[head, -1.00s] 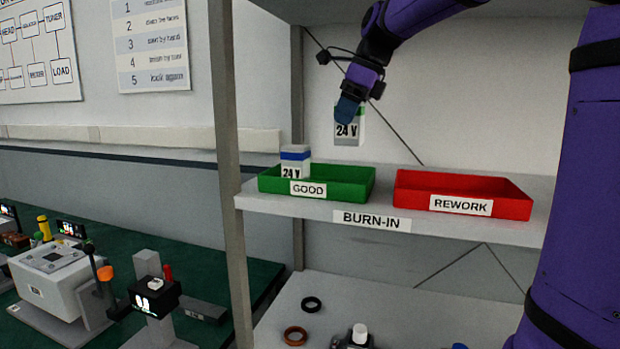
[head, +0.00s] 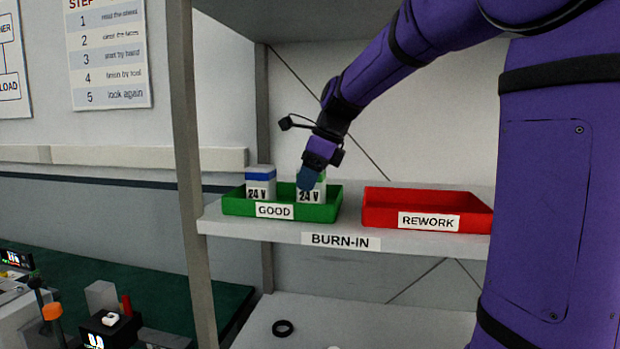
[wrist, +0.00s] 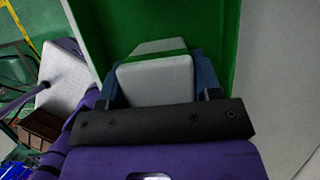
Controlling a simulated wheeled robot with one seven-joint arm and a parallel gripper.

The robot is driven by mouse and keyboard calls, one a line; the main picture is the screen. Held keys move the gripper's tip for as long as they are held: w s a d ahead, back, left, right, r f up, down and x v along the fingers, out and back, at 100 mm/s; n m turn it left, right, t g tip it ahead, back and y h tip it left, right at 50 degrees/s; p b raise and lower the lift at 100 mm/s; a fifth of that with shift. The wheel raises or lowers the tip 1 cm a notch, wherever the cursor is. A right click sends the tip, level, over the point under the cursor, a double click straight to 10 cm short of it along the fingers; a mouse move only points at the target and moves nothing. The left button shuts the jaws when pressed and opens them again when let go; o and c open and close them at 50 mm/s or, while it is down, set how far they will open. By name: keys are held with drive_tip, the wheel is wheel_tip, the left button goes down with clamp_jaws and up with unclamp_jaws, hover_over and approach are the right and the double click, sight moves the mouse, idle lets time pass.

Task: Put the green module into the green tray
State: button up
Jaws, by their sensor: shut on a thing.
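The green module (head: 313,195), a pale block with a green band and a "24 V" label, is in my gripper (head: 308,180). In the head view it is at the right part of the green tray (head: 332,212), labelled GOOD, with its lower part behind the front wall. Whether it touches the tray floor is hidden. In the wrist view the module (wrist: 155,80) sits between the two blue fingers (wrist: 160,88), with the green tray floor (wrist: 205,18) around it. A blue-banded "24 V" module (head: 260,186) stands upright in the tray's left part.
A red tray (head: 375,212) labelled REWORK stands right of the green tray on the same shelf (head: 400,244). A shelf post (head: 190,150) rises at the left. A black ring (head: 283,328) lies on the lower shelf.

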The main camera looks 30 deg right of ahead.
drive_tip(key=shift+f, duration=0.1)
drive_tip(key=o, duration=1.1)
drive_tip(key=shift+o, duration=0.2)
drive_tip(key=v, duration=1.2)
drive_tip(key=s+a+f+n+t+h, duration=0.1)
drive_tip(key=s+a+f+n, duration=0.4)
drive_tip(key=s+f+n, duration=0.3)
drive_tip(key=s+a+f+n+t+h, duration=0.1)
drive_tip(key=s+a+f+n, duration=0.4)
drive_tip(key=s+n, duration=0.9)
wheel_tip(320, 180, down, 4)
drive_tip(key=n+h, duration=0.1)
drive_tip(key=n, duration=0.4)
drive_tip(key=shift+a+r, duration=0.2)
drive_tip(key=shift+a, duration=0.05)
